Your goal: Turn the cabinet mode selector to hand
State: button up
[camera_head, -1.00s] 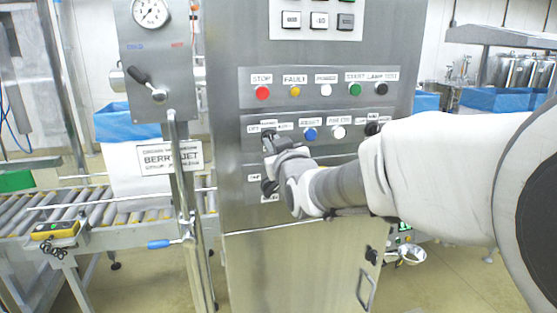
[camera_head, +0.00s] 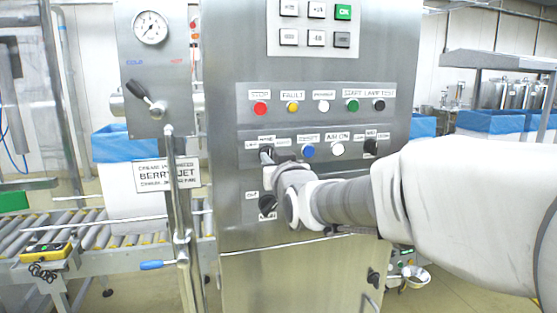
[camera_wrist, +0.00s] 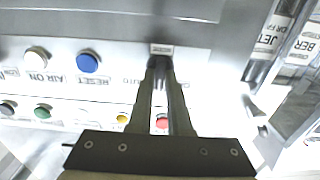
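The mode selector (camera_head: 266,150) is a small dark knob on the left of the cabinet's lower control row, under a small label plate. It is partly covered by my gripper (camera_head: 267,157). In the wrist view my gripper (camera_wrist: 161,66) has its two fingers close together with a narrow gap, and the dark selector knob (camera_wrist: 158,62) sits between their tips. The fingers look closed on the knob, which appears roughly upright toward the top middle label (camera_wrist: 162,49). The side labels are partly hidden by the fingers.
The same row has a blue RESET button (camera_head: 308,152), a white AIR ON button (camera_head: 337,150) and a black selector (camera_head: 370,147). A pipe (camera_head: 172,190) stands left of the cabinet beside a roller conveyor (camera_head: 110,235).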

jog(key=o, duration=0.4)
jog(key=shift+c, duration=0.2)
jog(key=v, duration=1.7)
jog(key=shift+s, duration=0.25)
jog(key=shift+r, duration=0.1)
